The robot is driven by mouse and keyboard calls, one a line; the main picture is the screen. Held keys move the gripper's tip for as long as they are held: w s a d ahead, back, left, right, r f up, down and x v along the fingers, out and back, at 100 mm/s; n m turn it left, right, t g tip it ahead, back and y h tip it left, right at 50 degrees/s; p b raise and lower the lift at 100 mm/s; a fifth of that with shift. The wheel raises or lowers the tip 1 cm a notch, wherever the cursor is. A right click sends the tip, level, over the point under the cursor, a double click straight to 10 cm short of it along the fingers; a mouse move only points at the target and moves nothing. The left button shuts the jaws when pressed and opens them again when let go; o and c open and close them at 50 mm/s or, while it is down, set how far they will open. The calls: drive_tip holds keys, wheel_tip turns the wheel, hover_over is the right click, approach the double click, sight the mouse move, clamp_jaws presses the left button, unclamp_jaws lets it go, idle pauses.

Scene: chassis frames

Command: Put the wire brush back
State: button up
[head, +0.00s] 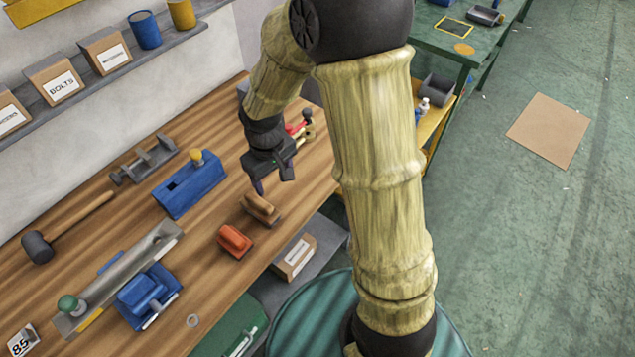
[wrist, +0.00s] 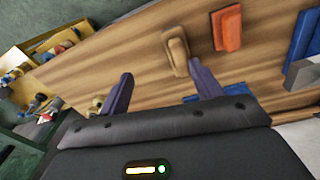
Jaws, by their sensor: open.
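My gripper (head: 273,182) is open and empty above the wooden workbench (head: 215,125); its two purple fingers also show in the wrist view (wrist: 160,73). A brown wooden block with a raised handle (head: 262,209) lies on the bench near its front edge, just beyond the fingertips. In the wrist view the same block (wrist: 176,51) is ahead of the fingers, nearer the right one, and appears apart from them. It may be the wire brush, but I cannot see bristles. An orange-red block (head: 235,241) lies beside it and also shows in the wrist view (wrist: 227,30).
A blue box-shaped tool (head: 190,185), a grey clamp (head: 145,160), a mallet (head: 38,246) and a blue plane-like tool (head: 145,295) lie on the bench. A shelf of labelled boxes (head: 60,83) is on the wall. A labelled carton (head: 294,256) sits below the bench's front edge.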

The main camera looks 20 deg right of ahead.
drive_tip(key=s+d+r+m+t, duration=0.2)
drive_tip(key=s+d+r+m, duration=0.3)
drive_tip(key=s+d, duration=0.4)
drive_tip(key=shift+s, duration=0.35)
drive_tip(key=shift+r, duration=0.1)
idle(0.4)
